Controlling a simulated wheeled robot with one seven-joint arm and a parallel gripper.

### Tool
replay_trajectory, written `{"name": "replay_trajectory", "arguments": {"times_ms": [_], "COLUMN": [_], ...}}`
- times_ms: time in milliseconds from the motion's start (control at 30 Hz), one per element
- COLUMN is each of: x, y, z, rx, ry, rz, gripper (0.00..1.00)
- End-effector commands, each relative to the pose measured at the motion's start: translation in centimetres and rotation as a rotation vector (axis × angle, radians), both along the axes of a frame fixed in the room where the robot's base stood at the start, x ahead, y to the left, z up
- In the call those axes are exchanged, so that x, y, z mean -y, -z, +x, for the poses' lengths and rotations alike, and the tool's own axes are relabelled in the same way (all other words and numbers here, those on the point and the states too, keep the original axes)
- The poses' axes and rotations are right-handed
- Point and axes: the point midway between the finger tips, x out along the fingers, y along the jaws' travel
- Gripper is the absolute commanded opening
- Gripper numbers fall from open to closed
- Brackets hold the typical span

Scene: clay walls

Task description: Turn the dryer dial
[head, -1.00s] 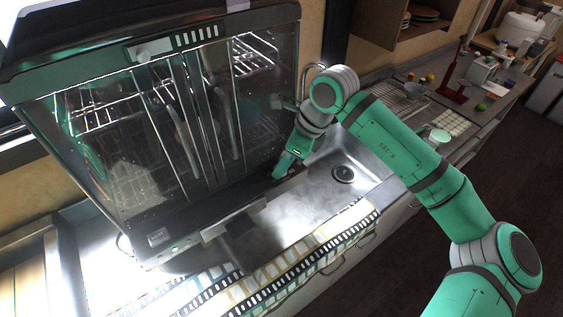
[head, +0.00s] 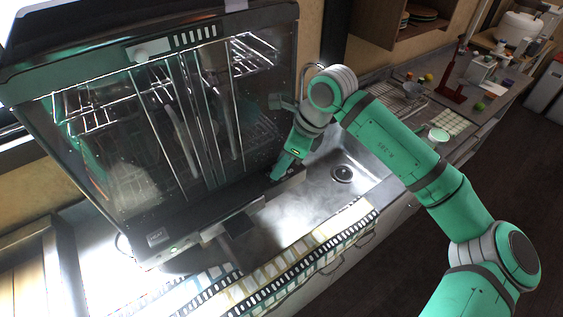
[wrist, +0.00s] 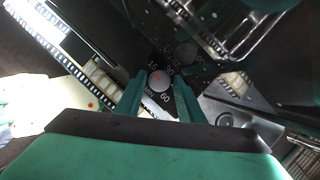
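The dryer (head: 150,243) is a tall dark cabinet with a clear front, standing on the counter at the left in the head view. My gripper (wrist: 159,88) is open, with one green finger on each side of the dial and gaps visible. Contact with the dial cannot be told. In the head view my gripper (head: 278,171) points down at the right end of the dryer's front base, and the dial is hidden there.
A steel sink (head: 325,190) lies right of the dryer. A patterned towel or mat (head: 290,262) runs along the counter's front edge. A dark red stand (head: 452,92) and small items are farther right. Dish racks show inside the dryer.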

Motion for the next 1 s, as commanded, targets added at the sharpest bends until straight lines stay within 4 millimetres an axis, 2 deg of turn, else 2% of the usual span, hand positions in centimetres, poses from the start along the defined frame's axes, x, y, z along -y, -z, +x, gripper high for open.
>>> {"name": "replay_trajectory", "arguments": {"times_ms": [133,267,500,700,1000], "x": [0.2,0.8,2.4,3.5,4.0], "y": [-0.3,-1.7,-5.8,-8.7,-10.0], "z": [0.0,-0.1,-0.6,-1.0,-1.3], "rx": [0.001,0.002,0.002,0.002,0.0], "ry": [0.002,0.003,0.003,0.002,0.001], "rz": [0.0,-0.001,-0.002,-0.002,0.0], "gripper": [0.35,0.35,0.35,0.35,0.35]}}
